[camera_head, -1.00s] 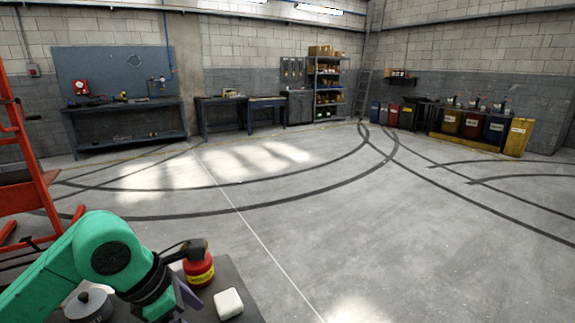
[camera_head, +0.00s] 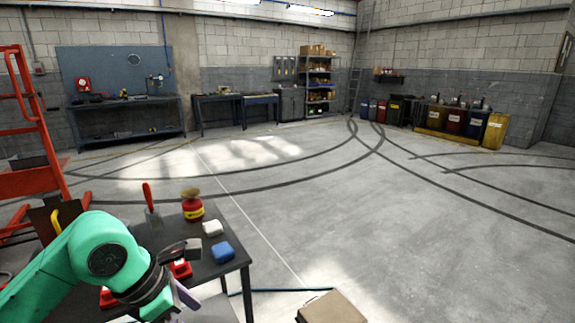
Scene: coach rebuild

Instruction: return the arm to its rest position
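My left arm, green with a black wrist, comes in from the lower left and is bent. My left gripper (camera_head: 184,297) points down and away at the bottom of the view, in front of the small dark table (camera_head: 232,268). Only a greyish-purple finger part shows, so whether it is open or shut cannot be told. I see nothing held in it, but its tip is largely hidden. My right arm and gripper are not in view.
The table holds a red tin (camera_head: 193,208), a white block (camera_head: 212,228), a blue block (camera_head: 222,252) and a red-handled tool (camera_head: 149,200). A cardboard box (camera_head: 332,308) is at the bottom. An orange frame (camera_head: 28,150) stands left. The middle floor is clear.

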